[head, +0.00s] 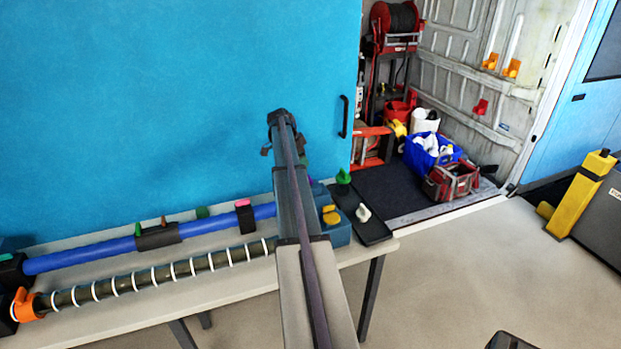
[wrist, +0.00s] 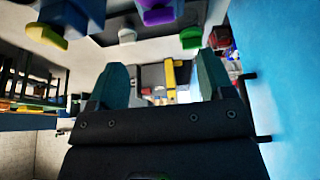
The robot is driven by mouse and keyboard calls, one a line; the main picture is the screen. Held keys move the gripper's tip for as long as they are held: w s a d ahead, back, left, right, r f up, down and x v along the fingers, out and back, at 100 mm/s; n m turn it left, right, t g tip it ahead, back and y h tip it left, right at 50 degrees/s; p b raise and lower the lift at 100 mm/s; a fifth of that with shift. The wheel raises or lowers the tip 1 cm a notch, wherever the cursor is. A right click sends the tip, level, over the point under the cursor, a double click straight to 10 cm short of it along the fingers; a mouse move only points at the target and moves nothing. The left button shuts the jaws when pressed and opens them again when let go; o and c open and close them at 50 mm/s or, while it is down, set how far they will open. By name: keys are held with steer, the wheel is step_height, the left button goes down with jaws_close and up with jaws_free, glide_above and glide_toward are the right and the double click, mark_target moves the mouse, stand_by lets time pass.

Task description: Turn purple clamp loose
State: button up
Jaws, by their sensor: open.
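A purple knob-like piece (wrist: 160,15), which looks like the purple clamp, shows at the top edge of the wrist view and is partly cut off. In the head view my arm covers most of that spot, so I cannot make the clamp out clearly. My gripper (wrist: 161,84) is open, with two dark teal fingers apart and nothing between them. The purple piece appears above the fingers in the wrist view and apart from them. In the head view my arm's end is in front of the blue wall, with the fingers hidden.
A yellow knob (wrist: 47,36) and a green knob (wrist: 191,38) flank the purple piece. On the table (head: 215,293) lie a blue tube (head: 90,257) with a pink-topped clamp (head: 243,217) and a ringed dark duct (head: 150,276). Yellow pieces (head: 331,215) sit on a blue block.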

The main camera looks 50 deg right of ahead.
mark_target(310, 177)
steer(key=b+x, duration=0.8)
steer(key=x, duration=0.2)
steer(key=shift+a+f+b, duration=0.1)
steer(key=shift+f+b, duration=0.05)
steer(key=shift+b, duration=0.15)
steer(key=c, duration=0.9)
